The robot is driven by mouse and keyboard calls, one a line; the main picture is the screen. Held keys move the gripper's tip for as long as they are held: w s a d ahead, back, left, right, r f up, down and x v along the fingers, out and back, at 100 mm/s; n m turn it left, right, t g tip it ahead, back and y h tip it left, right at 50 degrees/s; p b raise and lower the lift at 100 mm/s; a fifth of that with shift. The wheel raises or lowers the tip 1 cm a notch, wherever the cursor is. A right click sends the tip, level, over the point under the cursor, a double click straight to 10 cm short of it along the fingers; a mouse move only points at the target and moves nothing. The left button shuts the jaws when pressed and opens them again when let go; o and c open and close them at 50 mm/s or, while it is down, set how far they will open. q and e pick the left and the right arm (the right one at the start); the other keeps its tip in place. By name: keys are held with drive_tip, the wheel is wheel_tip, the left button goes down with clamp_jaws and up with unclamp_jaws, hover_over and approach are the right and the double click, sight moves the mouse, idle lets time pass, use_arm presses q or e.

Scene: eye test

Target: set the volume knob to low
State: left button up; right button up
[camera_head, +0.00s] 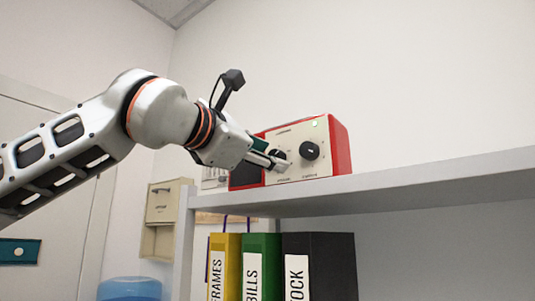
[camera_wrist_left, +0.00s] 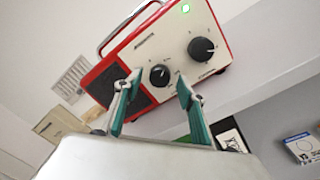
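A red radio (camera_head: 341,148) with a cream front stands on the shelf, and it also shows in the wrist view (camera_wrist_left: 222,32). Its front has two black knobs: a left one (camera_head: 278,154) and a right one (camera_head: 310,151). The labels are too small to read, so I cannot tell which is for volume. My left gripper (camera_head: 271,159) is at the left knob. In the wrist view its fingers (camera_wrist_left: 158,80) are apart, one on each side of the left knob (camera_wrist_left: 160,75). I see no clear contact. The left knob's pointer is hard to make out. My right gripper is not in view.
The grey shelf (camera_head: 420,183) is clear to the right of the radio. Yellow (camera_head: 232,245), green (camera_head: 262,243) and black (camera_head: 335,265) binders stand below it. A beige box (camera_head: 160,205) is on the wall at the left. A green light (camera_wrist_left: 185,8) glows on the radio.

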use_arm(q)
drive_tip(key=v, duration=1.2)
